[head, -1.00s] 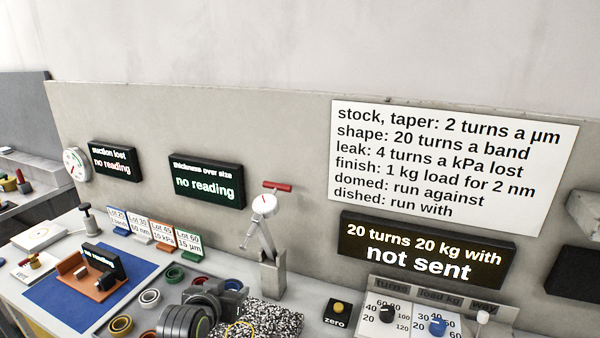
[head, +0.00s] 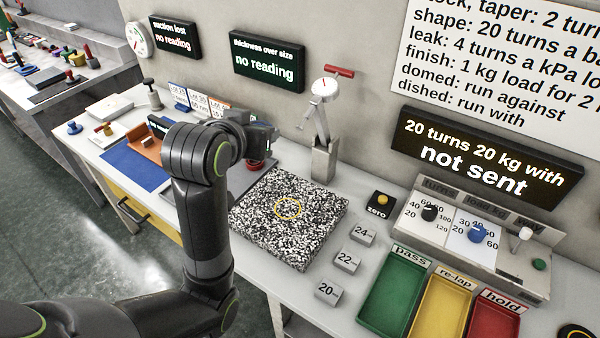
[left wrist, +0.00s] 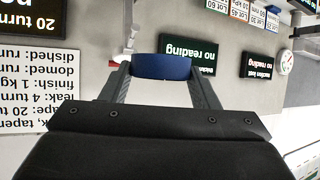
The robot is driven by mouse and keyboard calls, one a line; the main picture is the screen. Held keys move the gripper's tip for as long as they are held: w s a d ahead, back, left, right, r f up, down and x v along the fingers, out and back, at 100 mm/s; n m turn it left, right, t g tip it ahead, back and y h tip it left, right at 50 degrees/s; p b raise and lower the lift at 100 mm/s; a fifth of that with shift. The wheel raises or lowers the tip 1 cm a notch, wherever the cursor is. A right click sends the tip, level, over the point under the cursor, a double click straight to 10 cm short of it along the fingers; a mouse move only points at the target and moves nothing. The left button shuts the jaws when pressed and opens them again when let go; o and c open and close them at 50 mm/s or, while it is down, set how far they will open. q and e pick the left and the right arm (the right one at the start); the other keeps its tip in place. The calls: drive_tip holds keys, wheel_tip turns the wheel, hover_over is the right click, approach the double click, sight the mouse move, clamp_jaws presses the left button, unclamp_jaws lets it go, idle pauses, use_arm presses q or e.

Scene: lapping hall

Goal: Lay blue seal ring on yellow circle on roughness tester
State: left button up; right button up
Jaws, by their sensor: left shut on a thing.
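My left gripper (head: 262,138) is held above the back part of the bench, left of the speckled block. In the left wrist view it is shut on the blue seal ring (left wrist: 161,67), which sits between the two fingertips. The ring cannot be made out in the head view. A thin yellow circle (head: 288,208) is marked on top of the speckled block (head: 320,222), which is bare. Another yellow circle (head: 577,331) shows on a dark thing cut off at the bottom right corner. No label shows which is the roughness tester. My right gripper is not in view.
A dial gauge stand (head: 324,150) rises behind the block. Green (head: 391,300), yellow (head: 440,310) and red (head: 492,325) trays fill the front right. A blue mat (head: 140,165) lies left.

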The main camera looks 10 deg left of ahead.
use_arm(q)
drive_tip(key=w+d+f+m+h, duration=0.1)
drive_tip(key=w+f, duration=0.2)
drive_tip(key=f, duration=0.3)
drive_tip(key=w+d+f, duration=0.1)
drive_tip(key=w+f, duration=0.3)
drive_tip(key=f, duration=0.2)
drive_tip(key=h, duration=0.1)
hover_over(285, 212)
drive_tip(key=shift+m, duration=0.3)
wheel_tip(285, 212, down, 13)
drive_tip(key=shift+r+b, duration=0.1)
drive_tip(key=shift+b, duration=0.3)
drive_tip(key=shift+f, duration=2.4)
drive_tip(key=shift+f, duration=0.2)
drive_tip(key=o, duration=1.1)
drive_tip(key=shift+r, duration=0.15)
